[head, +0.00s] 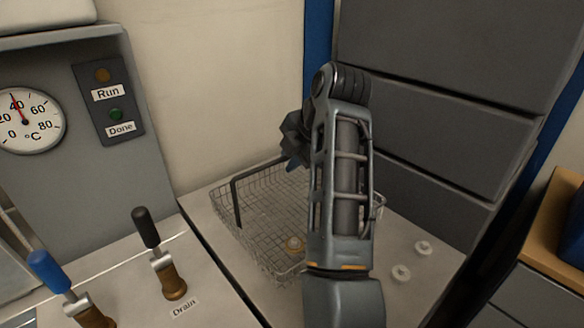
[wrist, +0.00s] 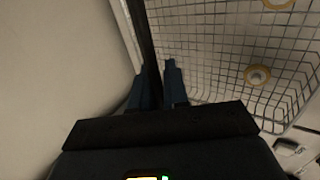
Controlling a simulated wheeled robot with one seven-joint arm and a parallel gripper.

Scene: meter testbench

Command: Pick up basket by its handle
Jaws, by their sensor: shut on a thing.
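The wire basket (head: 260,243) stands on the light counter, partly hidden behind my arm in the head view. Its dark handle (head: 236,205) rises above the mesh and runs toward my gripper (head: 291,166). In the wrist view the two blue fingers of my gripper (wrist: 160,82) are on either side of the dark handle bar (wrist: 144,35), shut on it. The basket mesh (wrist: 210,42) spreads to the right there. I cannot tell whether the basket touches the counter.
Two pale round parts (head: 402,273) (head: 423,248) lie on the counter right of the basket. Grey drawers or panels (head: 440,120) rise behind. At left are a dial (head: 30,120), a Run/Done panel (head: 108,105), a black-handled Drain lever (head: 146,228) and a blue-handled lever (head: 50,272).

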